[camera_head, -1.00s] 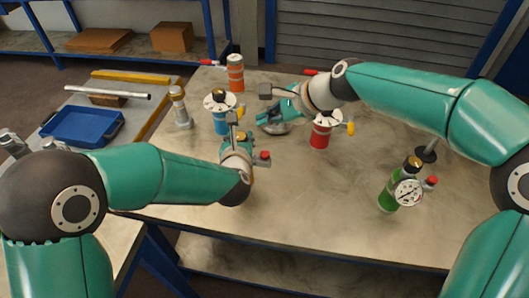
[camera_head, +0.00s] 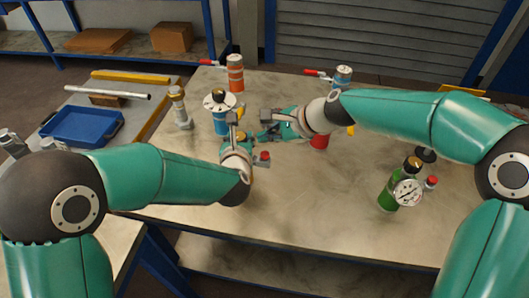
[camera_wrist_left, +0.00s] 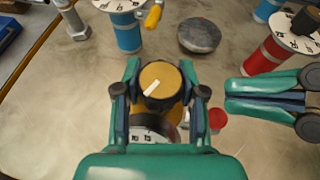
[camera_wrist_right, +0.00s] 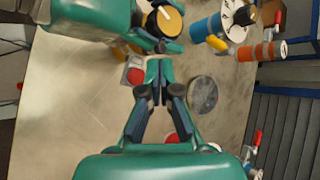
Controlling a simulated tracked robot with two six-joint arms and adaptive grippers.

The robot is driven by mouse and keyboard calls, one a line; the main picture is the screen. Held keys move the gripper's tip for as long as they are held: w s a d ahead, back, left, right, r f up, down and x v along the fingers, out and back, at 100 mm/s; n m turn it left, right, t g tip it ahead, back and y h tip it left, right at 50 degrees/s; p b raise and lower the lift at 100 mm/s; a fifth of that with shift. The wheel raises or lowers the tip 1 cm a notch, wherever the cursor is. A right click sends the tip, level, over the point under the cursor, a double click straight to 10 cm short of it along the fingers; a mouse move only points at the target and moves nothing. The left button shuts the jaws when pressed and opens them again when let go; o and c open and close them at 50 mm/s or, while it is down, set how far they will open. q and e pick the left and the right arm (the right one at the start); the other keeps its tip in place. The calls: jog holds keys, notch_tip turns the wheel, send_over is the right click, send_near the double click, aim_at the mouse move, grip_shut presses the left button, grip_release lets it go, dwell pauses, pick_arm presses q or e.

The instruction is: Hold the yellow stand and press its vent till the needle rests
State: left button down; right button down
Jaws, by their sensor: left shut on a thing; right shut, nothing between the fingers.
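The yellow stand has an orange-yellow cap with a white mark (camera_wrist_left: 160,82), also in the right wrist view (camera_wrist_right: 164,20). My left gripper (camera_head: 236,143) is shut around it, and it stands upright on the table. Its white gauge dial (camera_wrist_left: 152,132) is partly hidden in the left wrist view, and I cannot read the needle. Its red vent (camera_wrist_left: 217,118) sticks out at the side and shows in the head view (camera_head: 264,157). My right gripper (camera_head: 264,135) is shut and empty, its tips a little behind the vent and apart from it.
A blue vessel with a dial (camera_head: 220,122) stands behind the left gripper. A red vessel (camera_head: 320,142) is half hidden under my right arm. A grey disc (camera_wrist_left: 199,35) lies behind the stand. A green vessel (camera_head: 388,196) stands at right. The front table is clear.

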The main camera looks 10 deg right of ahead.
aim_at(267, 154)
jog(key=shift+f, duration=1.5)
jog(key=shift+s+f, duration=0.1)
jog(key=shift+f, duration=0.8)
dwell(2.4)
jog(key=shift+r, duration=0.1)
dwell(0.3)
jog(key=shift+r, duration=0.9)
jog(key=shift+r, duration=2.5)
